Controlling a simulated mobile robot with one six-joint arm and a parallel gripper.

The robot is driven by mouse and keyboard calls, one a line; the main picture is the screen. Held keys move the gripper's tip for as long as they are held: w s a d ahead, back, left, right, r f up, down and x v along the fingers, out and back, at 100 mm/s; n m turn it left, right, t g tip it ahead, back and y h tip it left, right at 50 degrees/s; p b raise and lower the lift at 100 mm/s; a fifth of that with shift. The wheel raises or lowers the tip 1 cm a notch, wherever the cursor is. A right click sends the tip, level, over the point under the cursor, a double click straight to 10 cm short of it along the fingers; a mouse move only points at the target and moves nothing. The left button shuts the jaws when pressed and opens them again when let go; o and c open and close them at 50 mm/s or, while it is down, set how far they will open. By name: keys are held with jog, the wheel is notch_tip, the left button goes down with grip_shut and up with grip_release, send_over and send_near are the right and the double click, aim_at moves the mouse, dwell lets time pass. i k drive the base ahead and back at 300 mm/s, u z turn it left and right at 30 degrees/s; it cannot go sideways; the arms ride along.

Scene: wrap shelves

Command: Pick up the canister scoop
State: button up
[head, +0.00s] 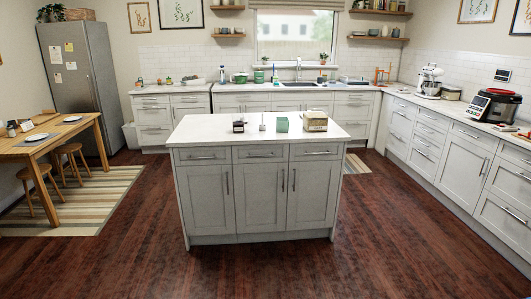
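Several small items stand in a row on the white top of the kitchen island (206,128). From left to right they are a dark item (238,126), a small thin upright item (262,122), a green box-like item (281,124) and a beige and brown box-like item (315,121). They are too small here to tell whether one of them is the canister scoop. My gripper is not in view.
Dark wood floor is open in front of the island and on both sides. A wooden table (30,145) with stools (72,152) stands at left by a grey fridge (82,85). Counters (460,125) run along the back and right, holding a mixer (429,80) and cooker (492,105).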

aim_at(262, 127)
jog(key=u, duration=0.35)
jog(key=i, duration=1.55)
jog(key=u, duration=0.75)
jog(key=i, duration=1.2)
jog(key=u, duration=0.3)
